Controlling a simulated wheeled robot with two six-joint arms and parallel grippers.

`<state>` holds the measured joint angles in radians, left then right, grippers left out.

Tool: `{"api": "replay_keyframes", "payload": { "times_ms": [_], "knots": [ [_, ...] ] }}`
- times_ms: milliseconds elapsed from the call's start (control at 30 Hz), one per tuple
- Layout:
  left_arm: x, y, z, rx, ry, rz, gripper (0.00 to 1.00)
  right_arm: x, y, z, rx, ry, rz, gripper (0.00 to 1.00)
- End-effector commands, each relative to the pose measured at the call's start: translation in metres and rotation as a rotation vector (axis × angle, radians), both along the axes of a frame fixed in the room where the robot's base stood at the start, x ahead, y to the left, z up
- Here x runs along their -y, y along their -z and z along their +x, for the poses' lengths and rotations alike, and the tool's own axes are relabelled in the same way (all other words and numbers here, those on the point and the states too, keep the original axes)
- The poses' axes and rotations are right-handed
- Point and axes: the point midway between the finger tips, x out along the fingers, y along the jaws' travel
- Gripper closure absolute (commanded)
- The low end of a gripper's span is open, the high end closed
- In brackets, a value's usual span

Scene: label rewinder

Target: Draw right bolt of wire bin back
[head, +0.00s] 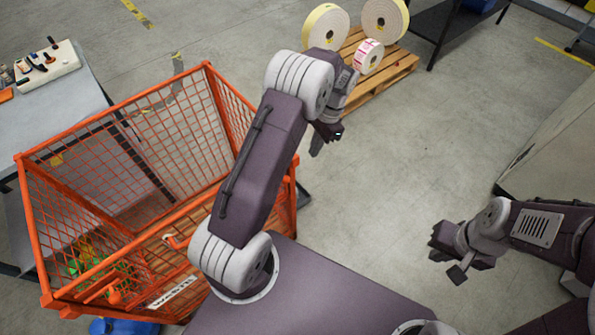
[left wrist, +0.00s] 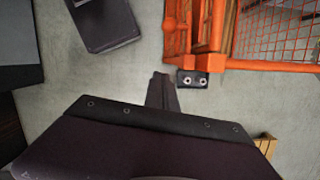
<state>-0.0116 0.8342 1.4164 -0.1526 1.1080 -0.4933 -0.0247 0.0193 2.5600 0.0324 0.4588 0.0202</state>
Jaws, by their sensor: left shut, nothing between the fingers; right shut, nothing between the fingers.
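The orange wire bin (head: 34,230) stands at the left in the head view, with a white label on its front side. Two small orange handles show on that front side, one at the left (head: 113,297) and one further right (head: 176,240); I cannot tell which parts are the bolts. My left arm hides the bin's near right part. My left gripper (head: 325,138) is shut and empty, to the right of the bin. In the left wrist view its fingers (left wrist: 163,92) are below an orange bin corner (left wrist: 209,62), apart from it. My right gripper (head: 450,262) is shut and empty over the floor.
A table (head: 60,90) with small tools stands behind the bin at the left. A wooden pallet (head: 395,75) with label rolls (head: 325,27) is at the back. A dark bench (head: 440,25) stands at the top right. The floor between my grippers is clear.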

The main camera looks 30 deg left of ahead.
Motion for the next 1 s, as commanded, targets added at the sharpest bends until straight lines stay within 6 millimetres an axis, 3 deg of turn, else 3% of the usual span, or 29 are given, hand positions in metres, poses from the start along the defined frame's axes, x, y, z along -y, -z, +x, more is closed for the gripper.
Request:
{"api": "replay_keyframes", "payload": {
  "times_ms": [167,500,733,1000],
  "knots": [
    [-0.004,0.024,-0.007,-0.005,-0.001,0.000,1.00,0.000,-0.004,0.000,0.000,0.000,0.000,1.00],
    [-0.014,0.095,-0.023,-0.005,-0.002,0.000,1.00,0.000,-0.014,0.000,0.000,0.000,0.000,1.00],
    [-0.032,0.085,-0.049,-0.002,-0.002,0.000,1.00,0.000,-0.029,0.000,0.000,0.000,0.000,1.00],
    [-0.036,0.086,-0.054,0.000,-0.001,0.000,1.00,0.000,-0.030,0.000,0.000,0.000,0.000,1.00]
  ]
}}
